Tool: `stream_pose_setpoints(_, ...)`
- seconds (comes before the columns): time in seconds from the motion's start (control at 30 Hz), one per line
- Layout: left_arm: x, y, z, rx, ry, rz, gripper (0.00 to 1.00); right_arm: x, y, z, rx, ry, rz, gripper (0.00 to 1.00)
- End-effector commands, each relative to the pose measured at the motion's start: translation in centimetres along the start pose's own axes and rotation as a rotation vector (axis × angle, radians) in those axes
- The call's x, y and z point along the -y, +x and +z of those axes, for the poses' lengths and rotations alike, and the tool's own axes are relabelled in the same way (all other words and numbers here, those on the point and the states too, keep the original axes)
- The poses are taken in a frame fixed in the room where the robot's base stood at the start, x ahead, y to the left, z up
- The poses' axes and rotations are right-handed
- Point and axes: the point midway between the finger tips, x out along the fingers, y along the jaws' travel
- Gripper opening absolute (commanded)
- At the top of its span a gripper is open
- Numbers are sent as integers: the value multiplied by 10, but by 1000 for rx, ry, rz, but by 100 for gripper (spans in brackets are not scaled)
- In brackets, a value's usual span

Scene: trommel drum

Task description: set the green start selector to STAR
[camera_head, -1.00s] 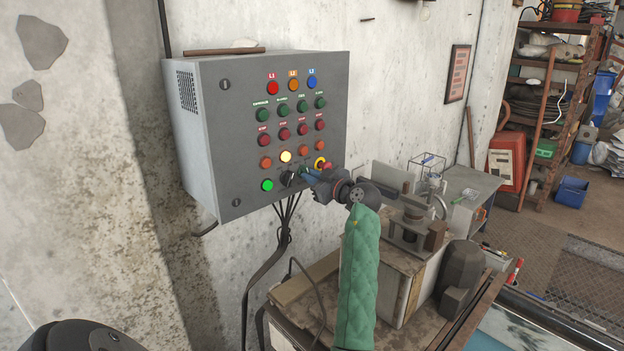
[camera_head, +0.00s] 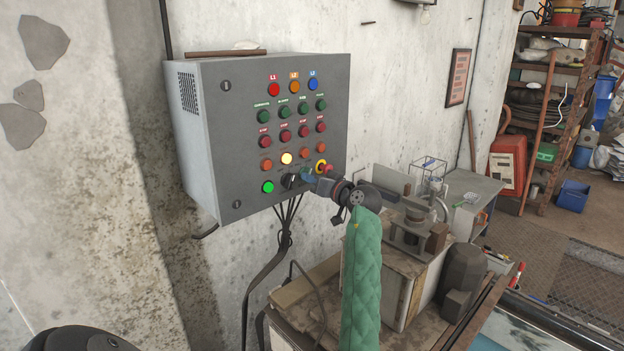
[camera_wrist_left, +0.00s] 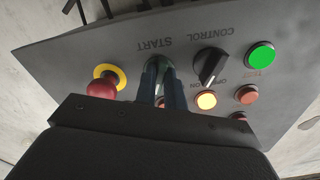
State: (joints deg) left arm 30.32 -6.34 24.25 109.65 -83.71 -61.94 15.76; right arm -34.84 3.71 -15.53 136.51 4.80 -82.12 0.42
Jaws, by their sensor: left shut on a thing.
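The grey control box (camera_head: 235,120) hangs on the wall. The green start selector (camera_wrist_left: 159,62) sits under the START label in the left wrist view, where the lettering appears upside down. My left gripper (camera_head: 306,175) reaches the lower right of the panel, and its blue fingers (camera_wrist_left: 161,84) straddle the selector and are shut on it. The fingers hide most of the knob, so I cannot read which position it points to. My right gripper is not in view.
Close beside the fingers are the black CONTROL selector (camera_wrist_left: 210,66) and the red emergency button (camera_wrist_left: 101,88) on its yellow ring. An amber lamp (camera_wrist_left: 207,100) and a green lamp (camera_wrist_left: 261,55) are lit. A cluttered bench (camera_head: 290,292) stands below the box.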

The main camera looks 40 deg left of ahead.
Motion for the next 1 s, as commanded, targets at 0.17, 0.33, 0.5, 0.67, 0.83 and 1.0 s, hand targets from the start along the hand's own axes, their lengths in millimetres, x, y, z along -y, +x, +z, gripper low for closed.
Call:
stream_pose_setpoints(0.17, 0, 0, -1, -1, 36, 1, 0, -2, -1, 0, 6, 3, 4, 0)
stream_pose_setpoints(0.33, 0, 0, -1, -1, 45, 1, 0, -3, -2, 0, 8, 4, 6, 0)
stream_pose_setpoints(0.5, 0, 0, -1, -1, 45, 1, 0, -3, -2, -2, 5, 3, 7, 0)
stream_pose_setpoints(0.67, 0, 0, -1, -1, 45, 1, 19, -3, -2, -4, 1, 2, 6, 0)
stream_pose_setpoints(0.83, 0, 0, -1, -1, 45, 0, 33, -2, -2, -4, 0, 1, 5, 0)
stream_pose_setpoints(1.0, 0, 0, 0, -1, 45, 0, 33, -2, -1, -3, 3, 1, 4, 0)
